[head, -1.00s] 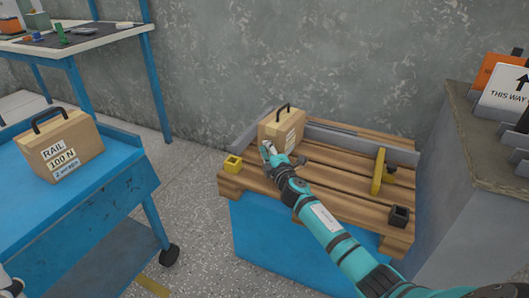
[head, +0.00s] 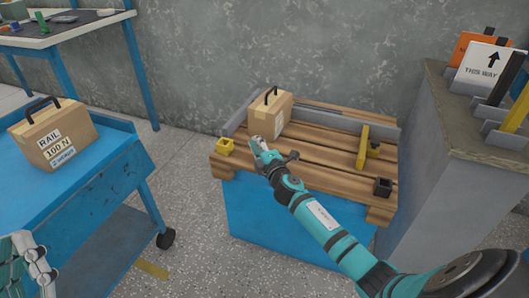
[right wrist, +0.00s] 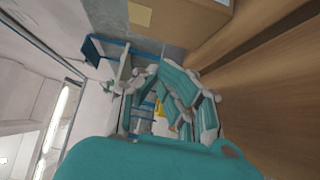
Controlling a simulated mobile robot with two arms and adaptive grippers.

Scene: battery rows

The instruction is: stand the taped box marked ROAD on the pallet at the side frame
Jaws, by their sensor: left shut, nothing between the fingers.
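A taped cardboard box (head: 270,116) with a black handle stands upright on the slatted wooden pallet (head: 320,178), in the back left corner by the grey side frame (head: 236,118). Its label is too small to read; whether it touches the frame I cannot tell. My right gripper (head: 258,148) is just in front of the box, apart from it, with fingers open and empty. In the right wrist view the box (right wrist: 190,14) shows at the top, beyond the fingers (right wrist: 168,100). My left gripper (head: 32,268) is shut and empty at the lower left.
A box marked RAIL (head: 55,137) stands on the blue cart (head: 120,165) at left. The pallet carries a yellow block (head: 226,147), a yellow clamp (head: 363,147) and a black block (head: 383,187). A grey counter with signs (head: 488,70) stands at right.

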